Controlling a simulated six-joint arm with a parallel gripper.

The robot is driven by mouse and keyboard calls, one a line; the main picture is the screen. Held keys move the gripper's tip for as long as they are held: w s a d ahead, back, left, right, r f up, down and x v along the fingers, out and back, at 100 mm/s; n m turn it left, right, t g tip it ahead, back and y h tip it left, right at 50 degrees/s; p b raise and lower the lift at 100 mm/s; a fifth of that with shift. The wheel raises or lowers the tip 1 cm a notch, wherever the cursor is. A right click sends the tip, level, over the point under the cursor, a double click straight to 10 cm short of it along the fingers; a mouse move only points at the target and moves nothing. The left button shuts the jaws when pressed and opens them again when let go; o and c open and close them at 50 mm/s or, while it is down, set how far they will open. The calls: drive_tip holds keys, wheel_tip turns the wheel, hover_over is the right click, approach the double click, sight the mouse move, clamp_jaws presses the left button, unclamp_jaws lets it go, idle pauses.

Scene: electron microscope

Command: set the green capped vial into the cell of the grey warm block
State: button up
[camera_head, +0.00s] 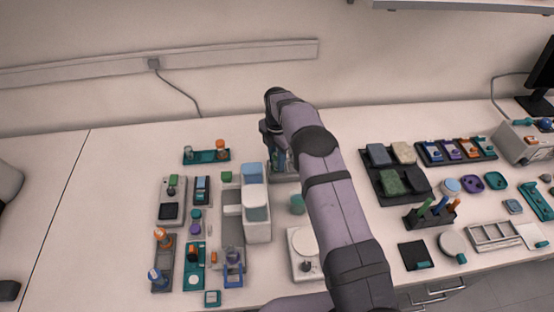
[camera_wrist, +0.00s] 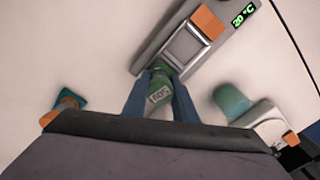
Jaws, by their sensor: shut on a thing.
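My gripper (camera_wrist: 160,95) is shut on the green capped vial (camera_wrist: 159,88), whose pale label faces the wrist camera between the two blue fingers. In the wrist view, the grey block (camera_wrist: 150,58) lies just beyond the vial. It has a square, pale-rimmed cell (camera_wrist: 186,48), an orange part and a display reading 20 °C. The vial's far end overlaps the block's near edge in the picture, short of the cell; the height gap cannot be told. In the head view, my gripper (camera_head: 277,155) is over the back of the bench, and my arm hides much of the block.
A green cylinder (camera_wrist: 230,100) beside a pale rounded body stands right of the vial in the wrist view. A teal and orange item (camera_wrist: 66,103) is at left. In the head view, a white device (camera_head: 256,215) stands left of my arm, and a teal rack (camera_head: 206,156) lies further left.

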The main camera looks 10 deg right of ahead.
idle(0.4)
drive_tip(key=o, duration=1.5)
drive_tip(key=shift+r, duration=0.15)
drive_tip(key=shift+r+p, duration=2.25)
drive_tip(key=shift+r, duration=1.4)
